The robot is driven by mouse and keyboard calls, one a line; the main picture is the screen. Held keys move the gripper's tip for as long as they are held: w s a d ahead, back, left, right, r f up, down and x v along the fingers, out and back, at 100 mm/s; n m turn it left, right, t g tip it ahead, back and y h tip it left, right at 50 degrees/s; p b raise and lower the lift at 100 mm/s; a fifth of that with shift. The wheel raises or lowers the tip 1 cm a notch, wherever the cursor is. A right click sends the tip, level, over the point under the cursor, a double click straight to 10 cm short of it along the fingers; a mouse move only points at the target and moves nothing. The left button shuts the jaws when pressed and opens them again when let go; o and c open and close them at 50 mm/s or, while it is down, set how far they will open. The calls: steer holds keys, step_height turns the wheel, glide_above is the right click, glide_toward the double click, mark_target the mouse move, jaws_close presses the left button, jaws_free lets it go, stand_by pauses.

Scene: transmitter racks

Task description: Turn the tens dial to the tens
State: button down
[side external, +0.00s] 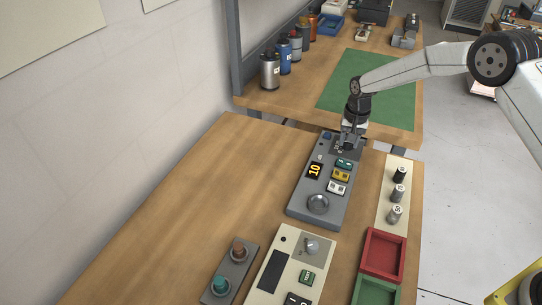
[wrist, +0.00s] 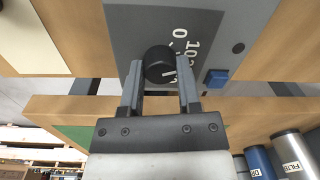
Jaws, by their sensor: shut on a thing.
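My gripper (side external: 348,142) is at the far end of a grey transmitter panel (side external: 309,200). In the wrist view my gripper (wrist: 160,75) is shut on a round black dial (wrist: 159,58), with one finger on each side of it. White numerals (wrist: 188,46), including a 0 and a 10, are printed on a dark plate beside the dial, partly hidden by it. The dial's own pointer mark cannot be made out clearly.
A blue button (wrist: 216,78) is close to the right finger. A cream strip with several cylinders (side external: 398,193) and a red tray (side external: 383,253) stand to the right.

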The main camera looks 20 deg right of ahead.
steer(key=shift+c, duration=1.5)
jaws_free()
steer(key=shift+r, duration=0.1)
steer(key=shift+s+d+r, duration=0.1)
steer(key=shift+d+r, duration=0.05)
steer(key=shift+r, duration=3.65)
